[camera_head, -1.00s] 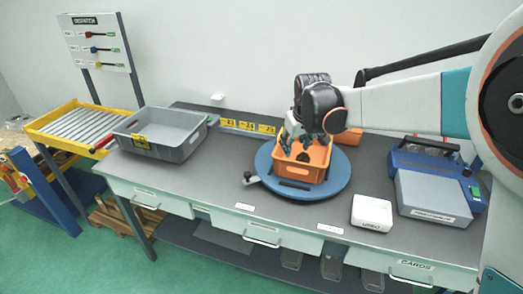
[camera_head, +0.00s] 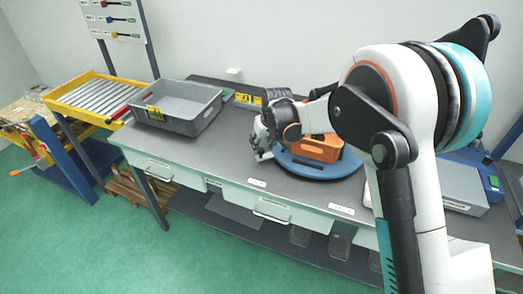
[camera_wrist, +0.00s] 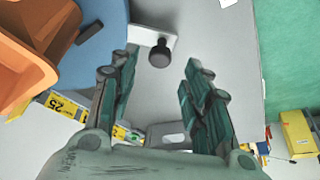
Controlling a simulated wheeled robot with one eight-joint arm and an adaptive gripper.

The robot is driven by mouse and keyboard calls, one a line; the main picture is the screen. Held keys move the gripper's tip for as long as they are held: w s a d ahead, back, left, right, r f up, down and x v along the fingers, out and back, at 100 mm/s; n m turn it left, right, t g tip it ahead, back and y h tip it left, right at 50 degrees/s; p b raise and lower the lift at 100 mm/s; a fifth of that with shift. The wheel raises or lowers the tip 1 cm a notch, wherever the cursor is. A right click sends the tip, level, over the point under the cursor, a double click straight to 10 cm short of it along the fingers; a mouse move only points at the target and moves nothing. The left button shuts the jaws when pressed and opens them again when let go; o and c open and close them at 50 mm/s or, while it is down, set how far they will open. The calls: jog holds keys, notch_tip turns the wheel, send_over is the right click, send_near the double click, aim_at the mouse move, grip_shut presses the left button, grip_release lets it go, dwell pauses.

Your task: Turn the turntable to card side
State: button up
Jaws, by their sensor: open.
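The blue round turntable (camera_head: 318,172) sits on the grey bench with an orange crate (camera_head: 318,147) on it. In the wrist view, the turntable (camera_wrist: 104,15) is at the upper left with the crate (camera_wrist: 22,58) on it. A light tab with a black knob (camera_wrist: 159,54) sticks out from the turntable's edge. My gripper (camera_wrist: 160,72) is open, with one finger on each side of the knob in the picture. Whether the fingers touch the knob or tab I cannot tell. In the head view my gripper (camera_head: 262,155) is at the turntable's left edge, and the wrist hides the knob.
A grey tray (camera_head: 180,122) stands at the bench's left end, beside a yellow roller conveyor (camera_head: 98,95). Yellow number labels (camera_head: 248,99) line the back edge. A grey box (camera_head: 462,182) is at the right, partly behind my arm. The bench front left of the turntable is clear.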

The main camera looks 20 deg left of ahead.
aim_at(261, 149)
jog(key=shift+b+x, duration=0.35)
jog(key=shift+x, duration=1.85)
grip_shut()
